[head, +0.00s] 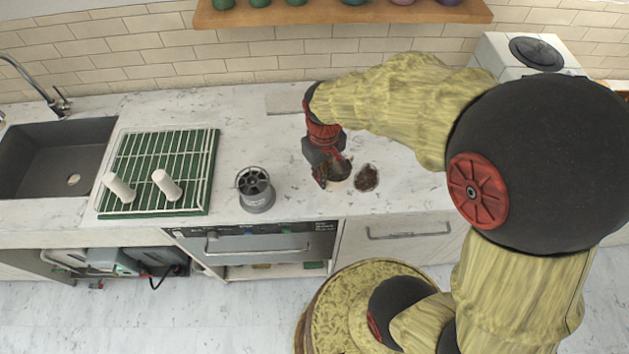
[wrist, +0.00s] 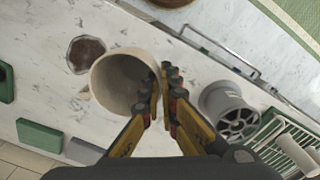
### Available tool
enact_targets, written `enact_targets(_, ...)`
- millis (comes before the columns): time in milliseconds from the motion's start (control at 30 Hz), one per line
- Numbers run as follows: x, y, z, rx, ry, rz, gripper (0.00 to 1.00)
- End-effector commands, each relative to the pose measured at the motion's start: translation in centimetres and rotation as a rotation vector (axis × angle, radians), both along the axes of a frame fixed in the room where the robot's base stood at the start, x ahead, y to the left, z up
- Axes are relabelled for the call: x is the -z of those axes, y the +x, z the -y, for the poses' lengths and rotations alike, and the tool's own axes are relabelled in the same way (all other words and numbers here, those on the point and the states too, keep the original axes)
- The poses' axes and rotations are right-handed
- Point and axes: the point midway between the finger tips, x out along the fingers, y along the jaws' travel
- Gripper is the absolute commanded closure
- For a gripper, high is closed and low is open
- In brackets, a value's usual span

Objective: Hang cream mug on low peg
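The cream mug (wrist: 112,86) is at the fingertips of my gripper (wrist: 163,82); its open mouth faces the wrist camera. The fingers are nearly together at the mug's right side and appear shut on it there; the gripped part is hidden. In the head view, my gripper (head: 331,165) is low over the counter and partly covers the mug (head: 340,185). I cannot tell whether the mug touches the counter.
A dark brown round thing (head: 367,178) lies just right of the mug. A grey cylindrical container (head: 257,190) stands between mug and rack. The sink (head: 55,160) is far left. A wooden shelf (head: 345,14) with several cups hangs above. Bare counter lies behind the grey container.

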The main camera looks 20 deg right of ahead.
Motion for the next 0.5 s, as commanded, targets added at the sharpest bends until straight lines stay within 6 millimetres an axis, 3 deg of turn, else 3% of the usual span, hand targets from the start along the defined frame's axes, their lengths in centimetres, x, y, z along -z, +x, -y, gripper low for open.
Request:
enact_targets(33, 1.3, 0.6, -0.2, -0.001, 0.0, -0.006, 1.0)
enact_targets(200, 3.8, 2.7, -0.5, -0.001, 0.0, -0.004, 1.0)
enact_targets(500, 5.3, 4.1, -0.7, 0.0, 0.0, -0.002, 1.0)
